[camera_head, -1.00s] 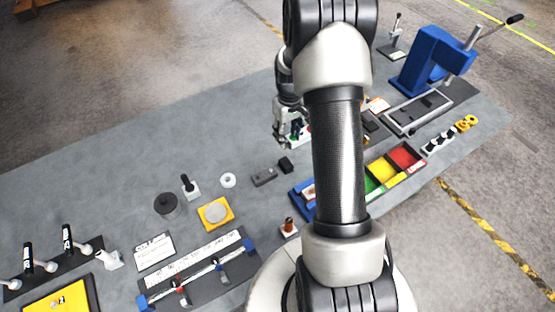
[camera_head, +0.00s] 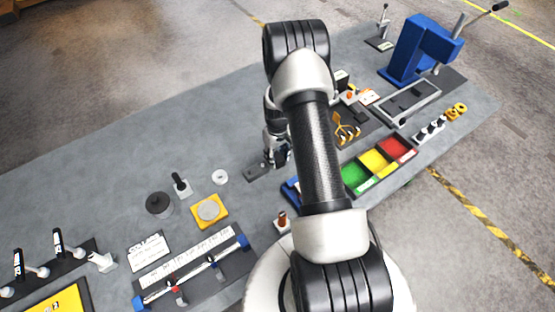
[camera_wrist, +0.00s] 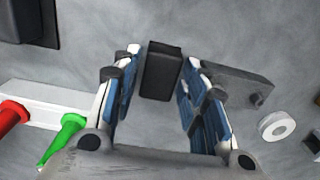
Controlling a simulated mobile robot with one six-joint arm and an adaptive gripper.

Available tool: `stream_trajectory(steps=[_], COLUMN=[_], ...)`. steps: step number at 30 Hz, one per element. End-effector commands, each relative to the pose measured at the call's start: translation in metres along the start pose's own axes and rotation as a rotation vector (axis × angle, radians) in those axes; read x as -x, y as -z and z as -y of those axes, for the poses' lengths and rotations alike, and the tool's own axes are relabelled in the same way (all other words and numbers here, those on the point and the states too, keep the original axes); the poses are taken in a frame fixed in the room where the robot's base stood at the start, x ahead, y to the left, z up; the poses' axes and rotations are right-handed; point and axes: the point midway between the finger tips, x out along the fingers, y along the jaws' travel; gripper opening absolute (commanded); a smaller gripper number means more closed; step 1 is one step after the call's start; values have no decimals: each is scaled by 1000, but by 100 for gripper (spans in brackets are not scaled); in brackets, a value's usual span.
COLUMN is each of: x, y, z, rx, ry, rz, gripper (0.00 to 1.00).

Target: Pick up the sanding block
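The black block (camera_wrist: 161,72), which I take to be the sanding block, lies on the grey bench top. In the wrist view it sits between the fingertips of my gripper (camera_wrist: 163,60), which is open with a finger on each side and gaps to the block. I cannot tell how far above the bench the fingertips are. In the head view my gripper (camera_head: 276,152) is over the bench and largely hides the block.
A grey bar (camera_wrist: 235,84) lies close to the right finger. A white ring (camera_wrist: 277,126) is further right. A white holder (camera_wrist: 45,100) with red and green-tipped items is at left. In the head view, coloured bins (camera_head: 355,190) stand right of my arm.

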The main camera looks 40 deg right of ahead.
Motion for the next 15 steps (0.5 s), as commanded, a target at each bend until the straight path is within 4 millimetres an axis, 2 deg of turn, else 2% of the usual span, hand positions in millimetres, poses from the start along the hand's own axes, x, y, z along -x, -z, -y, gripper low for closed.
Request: stream_trajectory(steps=[3, 10, 15], x=[-8, -8, -8], y=[0, 0, 0], z=[0, 0, 0], rx=[0, 0, 0], ry=[0, -1, 0], rz=[-1, -1, -1], gripper=[40, 39, 28])
